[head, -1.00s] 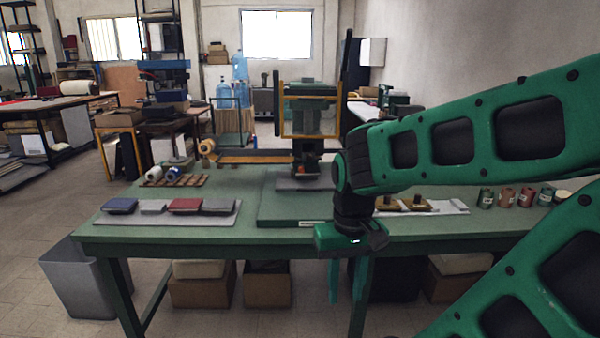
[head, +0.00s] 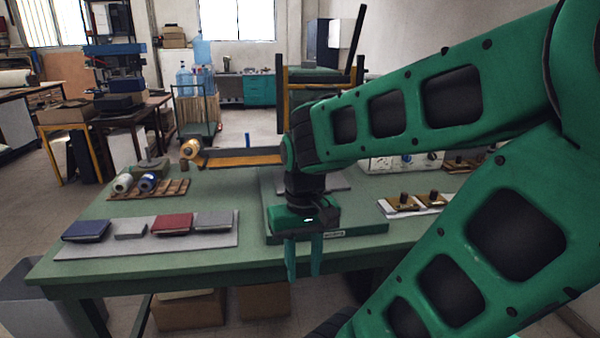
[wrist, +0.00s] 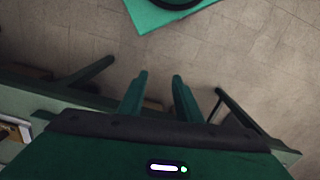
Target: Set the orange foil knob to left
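I cannot make out the orange foil knob in either view. A white control box (head: 380,164) with small knobs stands at the back of the green table, behind my arm, which hides part of it. Two of its knobs look blue (head: 407,158); their settings are too small to tell. My gripper (head: 303,273) points down at the table's front edge, left of the box and nearer to me. Its two fingers are apart with nothing between them, as the wrist view (wrist: 160,76) also shows, above bare floor.
A mat (head: 150,240) with grey, blue and red covers lies at the left of the table (head: 180,263). An orange strip (head: 245,158) and a roll (head: 190,149) are at the back. A white board (head: 412,208) with wooden pieces lies right of the gripper.

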